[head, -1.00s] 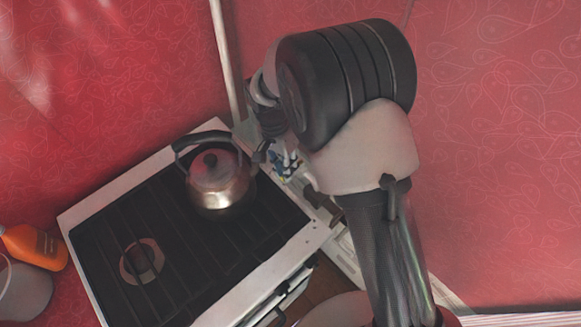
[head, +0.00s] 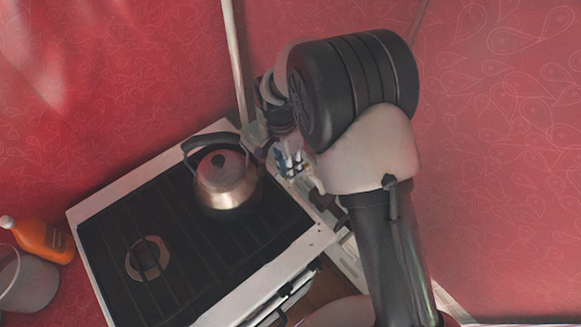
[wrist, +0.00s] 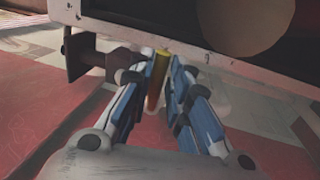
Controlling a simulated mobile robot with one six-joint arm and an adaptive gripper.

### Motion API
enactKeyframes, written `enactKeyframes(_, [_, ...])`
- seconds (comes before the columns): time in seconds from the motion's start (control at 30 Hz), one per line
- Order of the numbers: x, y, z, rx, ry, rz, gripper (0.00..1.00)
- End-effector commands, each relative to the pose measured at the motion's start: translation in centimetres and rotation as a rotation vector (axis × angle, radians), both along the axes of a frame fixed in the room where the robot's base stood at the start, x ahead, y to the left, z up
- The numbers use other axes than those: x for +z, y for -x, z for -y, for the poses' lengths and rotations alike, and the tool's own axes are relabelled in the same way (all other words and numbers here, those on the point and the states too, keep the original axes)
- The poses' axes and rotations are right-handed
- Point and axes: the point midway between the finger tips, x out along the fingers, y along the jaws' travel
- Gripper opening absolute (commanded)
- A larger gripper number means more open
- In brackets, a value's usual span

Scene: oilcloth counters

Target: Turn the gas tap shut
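A yellow bar-like piece (wrist: 158,80), which looks like the handle of the gas tap, stands between my fingertips in the wrist view. My gripper (wrist: 159,76) has its two blue and white fingers apart, one on each side of the yellow piece. Narrow gaps seem to show beside it, and I cannot tell whether either finger touches it. In the head view my gripper (head: 290,162) is beside the stove's right edge, partly hidden by my arm. The tap cannot be made out there.
A white stove (head: 318,236) with a black hob carries a metal kettle (head: 228,182) close to my gripper. A dark brown bracket-like part (wrist: 85,55) sticks out left of the fingers. A pale pipe (head: 236,60) rises behind.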

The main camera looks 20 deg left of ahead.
Motion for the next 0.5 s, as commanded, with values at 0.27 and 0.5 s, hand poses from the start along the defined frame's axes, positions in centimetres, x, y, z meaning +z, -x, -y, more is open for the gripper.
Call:
enactKeyframes(0.27, [0.0, 0.01, 0.01, 0.003, 0.001, 0.0, 0.33])
enactKeyframes(0.5, [0.1, 0.0, -0.01, 0.003, 0.0, 0.0, 0.33])
